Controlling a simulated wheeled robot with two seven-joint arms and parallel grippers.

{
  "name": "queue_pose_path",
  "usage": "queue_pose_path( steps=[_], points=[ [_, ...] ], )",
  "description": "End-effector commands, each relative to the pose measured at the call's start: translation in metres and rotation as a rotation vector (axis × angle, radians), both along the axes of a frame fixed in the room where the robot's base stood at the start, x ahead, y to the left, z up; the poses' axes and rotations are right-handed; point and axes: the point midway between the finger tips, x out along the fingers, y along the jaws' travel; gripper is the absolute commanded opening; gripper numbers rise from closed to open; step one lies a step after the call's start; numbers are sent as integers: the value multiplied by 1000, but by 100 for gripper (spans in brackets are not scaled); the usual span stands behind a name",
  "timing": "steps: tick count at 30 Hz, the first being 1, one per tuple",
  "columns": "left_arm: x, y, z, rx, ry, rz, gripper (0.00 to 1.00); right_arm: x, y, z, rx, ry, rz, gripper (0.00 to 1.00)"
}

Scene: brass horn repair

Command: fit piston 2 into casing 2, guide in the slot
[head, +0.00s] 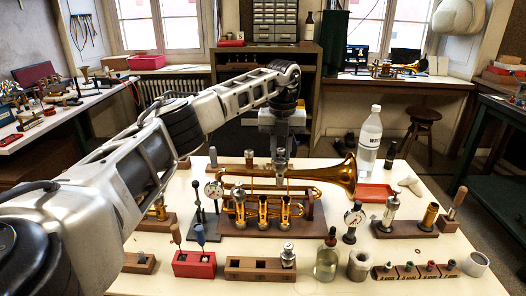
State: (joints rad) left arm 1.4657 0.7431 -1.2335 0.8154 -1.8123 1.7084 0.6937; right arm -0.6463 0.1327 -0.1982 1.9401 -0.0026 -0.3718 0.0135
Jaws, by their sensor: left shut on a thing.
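The brass horn (335,174) lies across a wooden stand (312,212) on the pale bench, its bell to the right. Its upright casings stand in a row at the front, and the middle one is casing 2 (263,211). A silver cap shows at the top of the left casing (238,205). My left gripper (281,158) reaches in from above and is shut on a slim silver part, which looks like piston 2 (281,171). It is upright above and behind the casings. Its lower end and guide are too small to make out. My right gripper is out of view.
A wooden block (245,270) at the front holds another silver piston (288,256). A tall clear bottle (370,140) and red tray (374,193) stand back right.

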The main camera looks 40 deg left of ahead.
Motion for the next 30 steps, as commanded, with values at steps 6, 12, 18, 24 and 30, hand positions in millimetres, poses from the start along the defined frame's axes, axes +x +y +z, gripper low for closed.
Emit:
queue_pose_path(
  steps=[6,12,18,24,30],
  points=[
    [-6,38,-14,0,0,496,0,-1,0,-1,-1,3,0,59],
    [-9,52,-20,0,-1,700,0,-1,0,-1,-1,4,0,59],
    [-10,54,-25,1,-1,727,0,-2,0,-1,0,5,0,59],
    [-10,53,-39,0,0,724,0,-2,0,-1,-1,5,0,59],
    [-10,53,-53,0,-1,724,0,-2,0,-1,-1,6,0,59]
  ],
)
